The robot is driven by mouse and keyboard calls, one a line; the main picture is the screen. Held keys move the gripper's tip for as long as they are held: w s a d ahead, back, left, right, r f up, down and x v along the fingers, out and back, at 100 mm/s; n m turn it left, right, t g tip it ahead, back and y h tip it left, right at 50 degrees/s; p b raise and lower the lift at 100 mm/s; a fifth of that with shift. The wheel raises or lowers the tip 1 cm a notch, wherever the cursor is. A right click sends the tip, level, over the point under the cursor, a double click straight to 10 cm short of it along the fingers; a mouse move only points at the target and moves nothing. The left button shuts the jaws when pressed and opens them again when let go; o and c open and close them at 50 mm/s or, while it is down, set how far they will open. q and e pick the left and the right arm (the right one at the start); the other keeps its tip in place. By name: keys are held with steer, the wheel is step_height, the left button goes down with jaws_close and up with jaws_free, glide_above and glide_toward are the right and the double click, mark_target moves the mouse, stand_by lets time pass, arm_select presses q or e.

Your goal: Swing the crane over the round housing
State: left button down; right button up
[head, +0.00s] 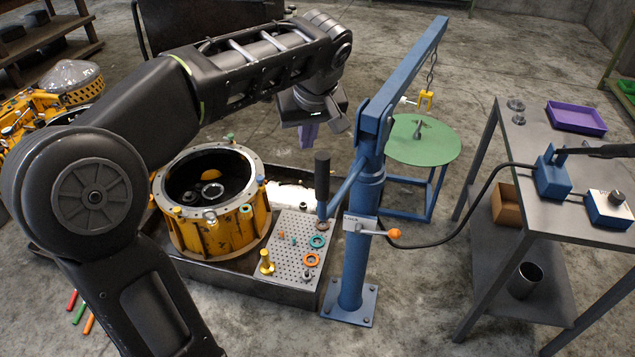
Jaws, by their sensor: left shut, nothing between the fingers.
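The blue crane stands on a bolted base right of centre, with its post (365,215) upright. Its boom (413,65) points to the back right, away from the housing. A chain with a yellow hook block (426,100) hangs from the boom tip above a round green table (425,145). A lever with a black grip (322,176) sticks out left from the post. The round yellow housing (212,232), open at the top, stands left of the crane. My left gripper (308,134) is shut and empty, pointing down behind the housing, apart from the crane. My right gripper is not visible.
A perforated plate (293,245) with rings and small parts lies between housing and crane. An orange-knobbed lever (393,233) sits on the post. A grey bench (560,215) at right holds a purple tray (576,117) and blue boxes. A black cable runs from post to bench.

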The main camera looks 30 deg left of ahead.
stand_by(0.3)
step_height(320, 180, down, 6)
steer(key=b, duration=0.6)
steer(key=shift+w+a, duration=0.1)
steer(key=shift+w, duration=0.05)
stand_by(0.3)
